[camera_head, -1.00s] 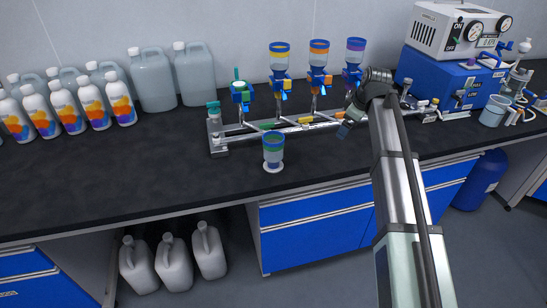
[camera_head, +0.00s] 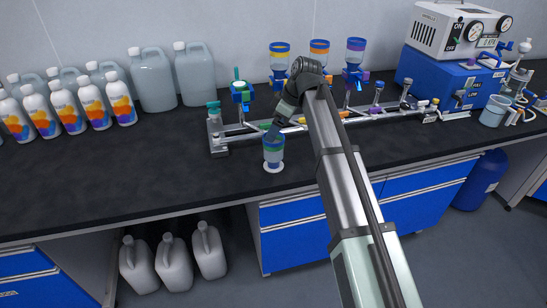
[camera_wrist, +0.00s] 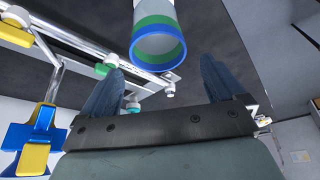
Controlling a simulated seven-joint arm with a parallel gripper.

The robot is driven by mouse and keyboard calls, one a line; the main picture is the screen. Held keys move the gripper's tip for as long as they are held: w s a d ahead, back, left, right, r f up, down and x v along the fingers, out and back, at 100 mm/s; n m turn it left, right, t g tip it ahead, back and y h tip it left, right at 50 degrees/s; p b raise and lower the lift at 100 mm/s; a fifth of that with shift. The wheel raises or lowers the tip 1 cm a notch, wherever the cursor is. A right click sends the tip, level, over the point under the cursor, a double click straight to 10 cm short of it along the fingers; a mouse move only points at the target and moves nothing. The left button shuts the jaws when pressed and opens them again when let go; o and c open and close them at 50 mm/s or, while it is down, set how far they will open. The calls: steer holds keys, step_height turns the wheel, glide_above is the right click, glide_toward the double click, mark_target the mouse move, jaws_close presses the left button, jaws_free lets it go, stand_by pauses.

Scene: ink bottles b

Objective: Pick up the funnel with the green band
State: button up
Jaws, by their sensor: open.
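The funnel with the green band (camera_head: 273,155) stands upright on the black bench in front of the rack, on a small white base. Its rim is blue. In the wrist view the funnel (camera_wrist: 156,28) shows its blue rim and green band at the top middle, ahead of the fingertips and between their lines. My gripper (camera_head: 271,132) is at the funnel's upper rim in the head view and partly covers it. In the wrist view my gripper (camera_wrist: 162,68) is open, with nothing between its fingers. Whether a finger touches the funnel cannot be told.
Behind stands a metal rack (camera_head: 219,143) with blue clamps. It carries funnels with yellow (camera_head: 279,48), orange (camera_head: 319,45) and purple (camera_head: 356,44) bands. Several white bottles (camera_head: 65,108) and grey jugs stand left. A blue pump unit (camera_head: 435,72) stands right. The bench front left is clear.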

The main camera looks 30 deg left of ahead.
mark_target(274, 152)
steer(key=shift+d+x, duration=0.15)
steer(key=shift+x, duration=1.75)
steer(key=shift+d+x, duration=0.15)
steer(key=shift+x, duration=1.75)
steer(key=shift+w+f, duration=0.1)
steer(key=shift+f, duration=0.05)
steer(key=c, duration=1.4)
